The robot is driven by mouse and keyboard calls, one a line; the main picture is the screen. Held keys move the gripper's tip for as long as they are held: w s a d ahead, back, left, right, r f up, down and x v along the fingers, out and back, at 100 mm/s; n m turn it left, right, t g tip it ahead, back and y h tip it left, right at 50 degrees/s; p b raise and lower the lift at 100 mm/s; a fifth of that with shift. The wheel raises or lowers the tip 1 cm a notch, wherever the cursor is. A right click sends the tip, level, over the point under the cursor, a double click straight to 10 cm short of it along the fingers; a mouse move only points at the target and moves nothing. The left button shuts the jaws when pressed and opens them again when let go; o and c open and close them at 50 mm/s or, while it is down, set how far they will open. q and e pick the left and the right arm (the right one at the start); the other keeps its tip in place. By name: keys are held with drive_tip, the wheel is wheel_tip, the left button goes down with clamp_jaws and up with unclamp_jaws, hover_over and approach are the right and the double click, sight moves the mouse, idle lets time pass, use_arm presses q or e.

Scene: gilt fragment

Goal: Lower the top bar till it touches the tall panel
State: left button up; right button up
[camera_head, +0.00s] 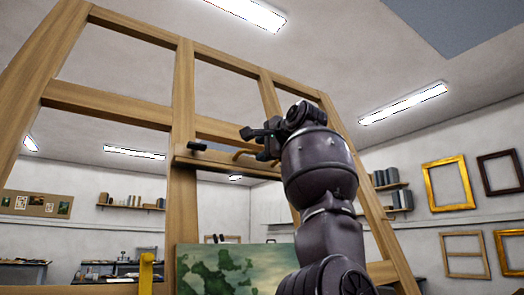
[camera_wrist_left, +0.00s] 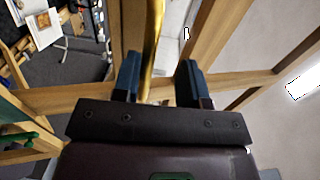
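The top bar (camera_head: 215,164) is a short wooden crosspiece on the upright post of a large wooden easel. It carries a dark knob (camera_head: 197,146) and a curved brass-coloured handle (camera_head: 243,153). The tall panel (camera_head: 230,268), a green landscape painting, stands below; a clear gap separates its top edge from the bar. My left gripper (camera_head: 254,143) is at the right part of the bar, by the handle. In the left wrist view, the left gripper's fingers (camera_wrist_left: 158,72) are apart, with a brass-coloured rod (camera_wrist_left: 154,40) between them and space beside the right finger. My right gripper is out of view.
The easel frame (camera_head: 100,102) surrounds the arm's work area with slanted side beams and crossbars. A yellow upright piece (camera_head: 146,272) stands left of the panel. Picture frames (camera_head: 449,184) hang on the right wall; shelves and worktables line the room farther back.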

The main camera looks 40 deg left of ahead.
use_arm(q)
drive_tip(key=p+v, duration=0.1)
drive_tip(key=v, duration=1)
drive_tip(key=shift+s+d, duration=0.15)
drive_tip(key=shift+d, duration=0.1)
idle(0.8)
drive_tip(key=shift+r, duration=0.1)
drive_tip(key=shift+p, duration=0.35)
